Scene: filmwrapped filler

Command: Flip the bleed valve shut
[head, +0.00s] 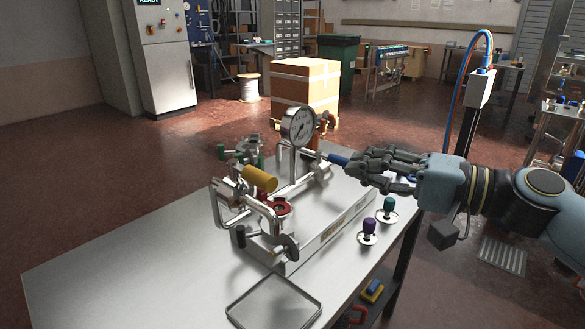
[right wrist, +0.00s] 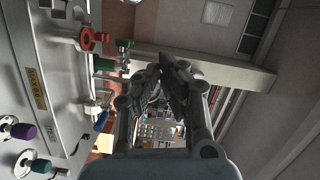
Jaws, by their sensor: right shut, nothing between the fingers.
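A metal pipe rig with several valves stands on the table. A lever with a blue grip (head: 338,159) sticks out to the right below the round gauge (head: 299,126); the blue grip also shows in the right wrist view (right wrist: 101,121). No label readable here tells which valve is the bleed valve. My right gripper (head: 356,165) is shut and empty, its fingertips close to the end of the blue grip. I cannot tell whether they touch. The shut fingers show in the right wrist view (right wrist: 162,76). My left gripper is out of view.
The rig also has a yellow cylinder (head: 260,178) and a red handwheel (head: 272,206). Purple (head: 369,226) and teal (head: 390,204) knobs stand on the table at right. An empty tray (head: 240,303) lies in front. The table's left side (head: 120,265) is clear.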

